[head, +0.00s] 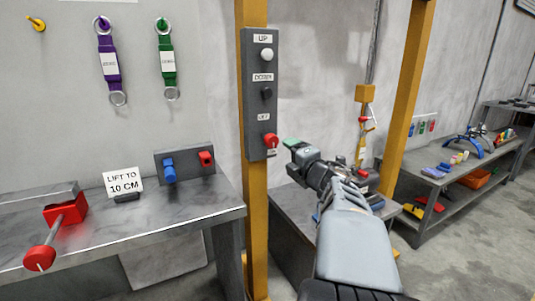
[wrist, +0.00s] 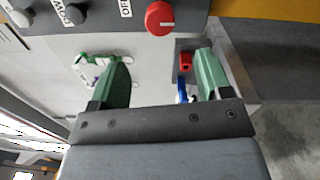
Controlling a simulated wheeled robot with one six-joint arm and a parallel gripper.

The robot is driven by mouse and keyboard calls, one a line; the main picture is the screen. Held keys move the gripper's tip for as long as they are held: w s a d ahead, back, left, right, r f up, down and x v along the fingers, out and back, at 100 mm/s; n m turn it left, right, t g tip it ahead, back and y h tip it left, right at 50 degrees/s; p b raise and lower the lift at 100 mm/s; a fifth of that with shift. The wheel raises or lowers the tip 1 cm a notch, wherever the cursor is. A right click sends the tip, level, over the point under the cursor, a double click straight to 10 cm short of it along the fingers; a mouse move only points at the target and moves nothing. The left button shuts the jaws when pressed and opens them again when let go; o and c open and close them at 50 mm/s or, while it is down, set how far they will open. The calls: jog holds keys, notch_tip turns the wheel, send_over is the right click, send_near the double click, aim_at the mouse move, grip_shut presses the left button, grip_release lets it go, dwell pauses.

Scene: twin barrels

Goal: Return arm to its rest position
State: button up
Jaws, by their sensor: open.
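My arm reaches forward from the lower right of the head view. My gripper (head: 289,144) ends just right of the grey control box (head: 259,95) on the yellow post. In the wrist view my gripper (wrist: 164,76) shows two green fingers spread apart with nothing between them. The red knob (head: 271,141) at the bottom of the box is close to the fingertips, with a visible gap in the wrist view (wrist: 160,18).
A yellow post (head: 253,210) stands left of my arm. A grey bench (head: 200,203) at left holds a "LIFT TO 10 CM" sign (head: 123,183) and a red-handled device (head: 66,213). Purple (head: 108,65) and green (head: 167,62) tags hang on the wall. Shelves (head: 440,190) stand at right.

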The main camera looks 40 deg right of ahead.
jog(key=w+a+r+m+g+h+p, duration=0.1)
jog(key=a+r+m+g+h+p, duration=0.4)
jog(key=m+p, duration=0.6)
jog(key=s+a+f+m+g+y+p, duration=0.1)
jog(key=s+a+m+g+y+p, duration=0.2)
jog(key=s+a+p, duration=0.3)
jog(key=s+a+f+m+g+y+p, duration=0.2)
jog(key=s+a+m+g+y+p, duration=0.2)
jog(key=a, duration=1)
jog(key=s+g+p, duration=0.2)
jog(key=s+p, duration=0.1)
jog(key=shift+s+a+y+p, duration=0.15)
jog(key=shift+y+p, duration=0.15)
